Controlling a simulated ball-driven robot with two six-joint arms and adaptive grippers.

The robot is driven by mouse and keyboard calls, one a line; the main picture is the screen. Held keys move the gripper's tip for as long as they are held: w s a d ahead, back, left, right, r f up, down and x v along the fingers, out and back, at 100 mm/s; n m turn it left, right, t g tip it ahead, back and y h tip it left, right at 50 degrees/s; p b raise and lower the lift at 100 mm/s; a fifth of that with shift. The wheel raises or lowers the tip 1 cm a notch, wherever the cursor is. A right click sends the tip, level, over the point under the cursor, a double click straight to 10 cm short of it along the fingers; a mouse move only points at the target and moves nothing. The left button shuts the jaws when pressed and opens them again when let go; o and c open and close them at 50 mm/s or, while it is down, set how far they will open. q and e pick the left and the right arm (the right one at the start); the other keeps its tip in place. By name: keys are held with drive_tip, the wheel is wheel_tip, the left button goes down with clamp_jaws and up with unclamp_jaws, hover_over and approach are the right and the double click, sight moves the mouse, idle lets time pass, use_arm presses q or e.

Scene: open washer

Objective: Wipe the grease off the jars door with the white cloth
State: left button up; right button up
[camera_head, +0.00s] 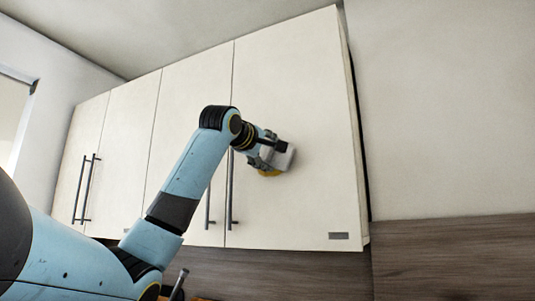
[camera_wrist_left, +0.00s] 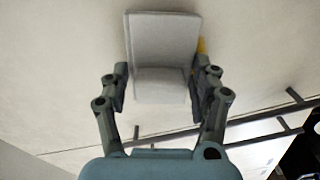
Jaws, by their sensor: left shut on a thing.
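The white cloth (camera_head: 279,159), a folded block, is held by my left gripper (camera_head: 268,156) against or just off the rightmost cabinet door (camera_head: 300,90); exact contact cannot be told. In the left wrist view the cloth (camera_wrist_left: 162,50) sits between the two fingers of the left gripper (camera_wrist_left: 160,88), which is shut on it. A yellow-orange grease patch (camera_head: 269,173) shows on the door just below the cloth; it also peeks out beside the cloth in the left wrist view (camera_wrist_left: 202,46). The rest of the patch is hidden. My right gripper is out of view.
The door has a dark vertical bar handle (camera_head: 230,190) left of the gripper and a small label (camera_head: 338,236) at its lower right, too small to read. More doors with handles (camera_head: 85,188) extend left. Bare wall (camera_head: 440,110) is on the right.

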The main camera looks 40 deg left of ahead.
sight(276, 170)
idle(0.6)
use_arm(q)
drive_tip(key=shift+x, duration=0.85)
wheel_tip(276, 170, down, 4)
drive_tip(key=b, duration=0.3)
drive_tip(key=shift+s+f+b, duration=0.1)
drive_tip(key=shift+f+b, duration=0.1)
drive_tip(key=shift+b, duration=0.1)
drive_tip(key=shift+r, duration=0.15)
wheel_tip(276, 170, up, 4)
drive_tip(key=p, duration=0.3)
drive_tip(key=shift+r+p, duration=0.2)
drive_tip(key=shift+p, duration=0.15)
drive_tip(key=shift+f, duration=0.1)
drive_tip(key=shift+f, duration=0.1)
